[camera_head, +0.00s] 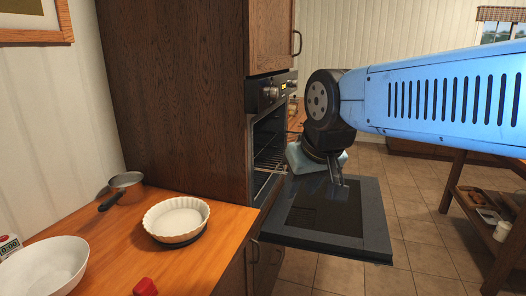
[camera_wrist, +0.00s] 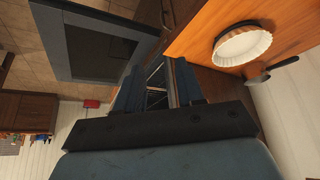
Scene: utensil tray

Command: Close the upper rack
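The oven (camera_head: 272,95) stands in the brown cabinet with its door (camera_head: 345,215) folded down flat. A wire rack (camera_head: 269,160) shows in the oven opening; my arm hides part of that area, and I cannot tell how far the rack stands out. My gripper (camera_head: 337,172) is above the open door, in front of the oven, pointing down. In the wrist view the two blue fingers of my gripper (camera_wrist: 157,82) stand apart, with thin metal bars showing between them. I see nothing held. The door (camera_wrist: 95,45) also shows at the upper left there.
A wooden counter (camera_head: 105,245) left of the oven holds a white fluted dish (camera_head: 176,218), a pan (camera_head: 126,184) and a white bowl (camera_head: 48,267). A wooden shelf unit (camera_head: 485,205) stands at the right. Tiled floor (camera_head: 415,220) lies clear between.

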